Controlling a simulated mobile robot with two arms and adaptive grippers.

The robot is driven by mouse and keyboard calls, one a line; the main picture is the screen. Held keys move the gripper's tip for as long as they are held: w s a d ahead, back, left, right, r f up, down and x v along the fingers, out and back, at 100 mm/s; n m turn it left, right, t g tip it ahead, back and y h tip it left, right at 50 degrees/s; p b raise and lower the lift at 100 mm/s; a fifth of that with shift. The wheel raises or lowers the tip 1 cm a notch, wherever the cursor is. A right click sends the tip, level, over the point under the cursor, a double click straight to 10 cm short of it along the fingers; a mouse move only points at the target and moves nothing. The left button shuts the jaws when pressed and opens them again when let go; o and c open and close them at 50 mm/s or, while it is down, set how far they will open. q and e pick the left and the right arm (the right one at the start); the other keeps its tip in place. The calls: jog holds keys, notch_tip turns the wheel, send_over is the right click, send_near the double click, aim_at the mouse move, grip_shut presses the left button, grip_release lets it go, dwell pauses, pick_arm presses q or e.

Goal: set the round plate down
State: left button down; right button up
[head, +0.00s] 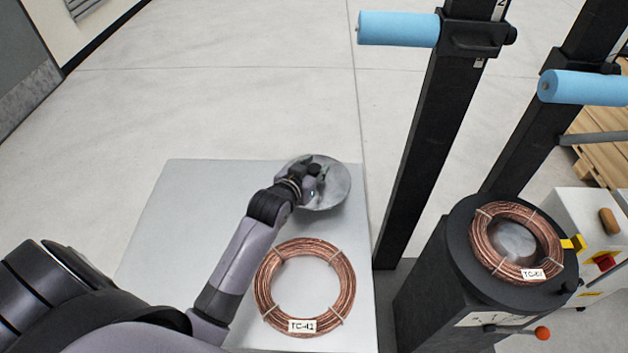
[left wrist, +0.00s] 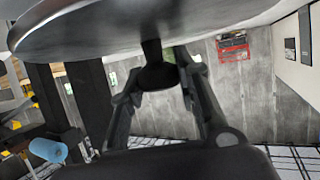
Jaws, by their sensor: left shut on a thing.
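The round plate (head: 333,197) is a grey metal disc over the far right corner of the grey table (head: 195,215) in the head view. My left gripper (head: 313,181) is over its middle. In the left wrist view the plate (left wrist: 110,28) fills the top left, and the fingers of my left gripper (left wrist: 160,75) are shut on the dark knob at its centre. I cannot tell whether the plate touches the table. My right gripper is not in view.
A copper coil (head: 345,300) labelled TC-42 lies near the table's right edge. Another coil (head: 483,245) lies on the black round stand (head: 430,295) at the right. Dark posts with blue rollers (head: 398,28) rise beyond the table. The table's left part is clear.

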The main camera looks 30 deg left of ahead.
pick_arm(q)
notch_tip(320, 180, down, 4)
jog(key=shift+f, duration=0.2)
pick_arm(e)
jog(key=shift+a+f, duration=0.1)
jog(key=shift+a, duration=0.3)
pick_arm(q)
jog(key=shift+f, duration=0.1)
jog(key=c, duration=1.2)
grip_release()
jog(key=shift+f, duration=0.1)
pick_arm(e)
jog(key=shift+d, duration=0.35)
pick_arm(q)
jog(key=v, duration=1.1)
jog(key=shift+s, duration=0.15)
jog(key=shift+s+r, duration=0.3)
jog(key=shift+s, duration=0.1)
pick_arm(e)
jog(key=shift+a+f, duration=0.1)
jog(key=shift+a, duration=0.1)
